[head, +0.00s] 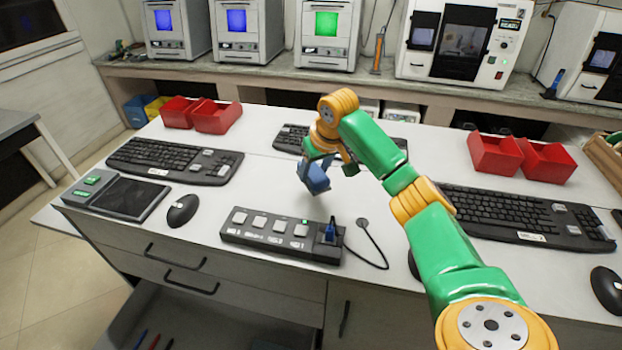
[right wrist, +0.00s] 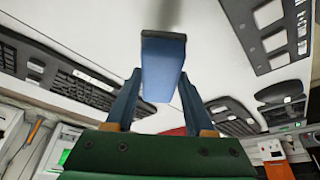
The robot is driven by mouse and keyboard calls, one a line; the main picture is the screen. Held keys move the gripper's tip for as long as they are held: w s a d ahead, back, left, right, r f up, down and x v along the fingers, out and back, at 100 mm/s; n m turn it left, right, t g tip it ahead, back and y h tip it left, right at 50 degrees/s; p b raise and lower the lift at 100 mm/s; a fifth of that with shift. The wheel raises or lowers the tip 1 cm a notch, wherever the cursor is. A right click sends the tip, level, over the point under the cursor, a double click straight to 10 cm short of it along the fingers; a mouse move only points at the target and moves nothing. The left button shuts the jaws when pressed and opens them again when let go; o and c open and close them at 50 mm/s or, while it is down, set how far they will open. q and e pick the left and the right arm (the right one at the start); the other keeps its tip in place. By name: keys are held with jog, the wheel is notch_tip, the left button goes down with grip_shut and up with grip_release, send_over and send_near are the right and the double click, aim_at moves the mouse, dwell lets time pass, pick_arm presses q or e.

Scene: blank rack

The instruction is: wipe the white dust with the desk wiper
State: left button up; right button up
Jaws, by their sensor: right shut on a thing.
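My right gripper (head: 322,160) is over the middle of the white desk, between the button box and the rear keyboard. It is shut on a blue desk wiper (head: 316,180). In the right wrist view, the wiper (right wrist: 162,70) sits between the two blue-grey fingers of the gripper (right wrist: 160,88), with a dark strip along its far edge. I cannot tell whether the wiper touches the desk. No white dust can be made out on the white desk top (head: 270,180). My left gripper is not in view.
The button box (head: 265,232) with its cable is in front of the gripper. Keyboards (head: 175,160) (head: 520,215) lie left and right, with mice (head: 183,210) (head: 607,290) nearby. Red bins (head: 200,115) (head: 520,157) stand farther back. A tablet-like device (head: 125,196) is at the left edge.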

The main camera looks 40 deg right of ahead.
jog(key=shift+a+r, duration=0.1)
jog(key=shift+r, duration=0.95)
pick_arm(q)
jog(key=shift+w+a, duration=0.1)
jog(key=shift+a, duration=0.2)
